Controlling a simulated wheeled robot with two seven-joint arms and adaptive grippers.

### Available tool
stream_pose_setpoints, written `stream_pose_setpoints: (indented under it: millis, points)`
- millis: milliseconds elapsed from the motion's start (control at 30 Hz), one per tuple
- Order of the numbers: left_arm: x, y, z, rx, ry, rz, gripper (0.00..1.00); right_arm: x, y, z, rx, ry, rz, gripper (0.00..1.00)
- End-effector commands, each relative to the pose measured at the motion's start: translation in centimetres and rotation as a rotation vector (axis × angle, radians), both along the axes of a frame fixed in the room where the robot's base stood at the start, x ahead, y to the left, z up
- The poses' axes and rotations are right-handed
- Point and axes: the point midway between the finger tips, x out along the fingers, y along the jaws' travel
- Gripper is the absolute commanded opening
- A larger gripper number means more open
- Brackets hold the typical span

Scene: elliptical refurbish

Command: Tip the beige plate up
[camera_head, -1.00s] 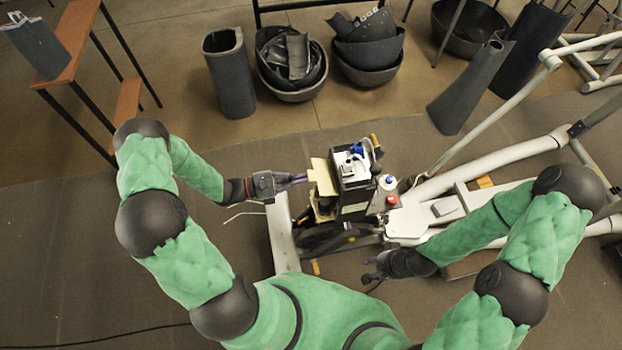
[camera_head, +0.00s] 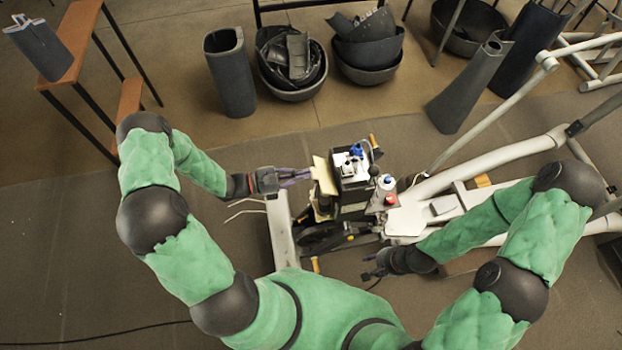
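The beige plate (camera_head: 323,176) is a small panel on the left side of a black boxy unit (camera_head: 352,181) in the middle of the view. It looks tilted rather than flat. My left gripper (camera_head: 305,174) reaches in from the left, with its fingertips at the plate's left edge. I cannot tell whether the fingers pinch the plate or only touch it. My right gripper (camera_head: 368,268) is below and right of the unit, away from the plate. Its fingers look parted, with nothing seen between them.
White bottles with blue and red caps (camera_head: 386,184) stand right of the unit. A white tubular machine frame (camera_head: 500,158) extends right. Dark bins (camera_head: 290,95) stand at the back, and a wooden shelf (camera_head: 80,40) at upper left. The floor at lower left is mostly clear.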

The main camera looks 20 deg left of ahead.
Motion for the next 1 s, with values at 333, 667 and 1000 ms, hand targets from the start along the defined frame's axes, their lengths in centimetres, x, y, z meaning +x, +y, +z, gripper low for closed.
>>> stream_pose_setpoints:
  millis: [333,667,1000]
  points:
    - [0.1,-0.2,0.5,0.000,0.000,0.000,0.00,0.0,0.0,0.4,0.000,0.000,0.000,0.40]
    - [0.3,-0.6,1.0,0.000,0.000,-0.001,0.00,0.0,0.0,0.8,0.000,0.000,0.000,0.40]
    - [0.9,-1.5,1.9,-0.001,0.001,-0.001,0.00,0.0,0.0,1.7,0.000,0.000,0.000,0.40]
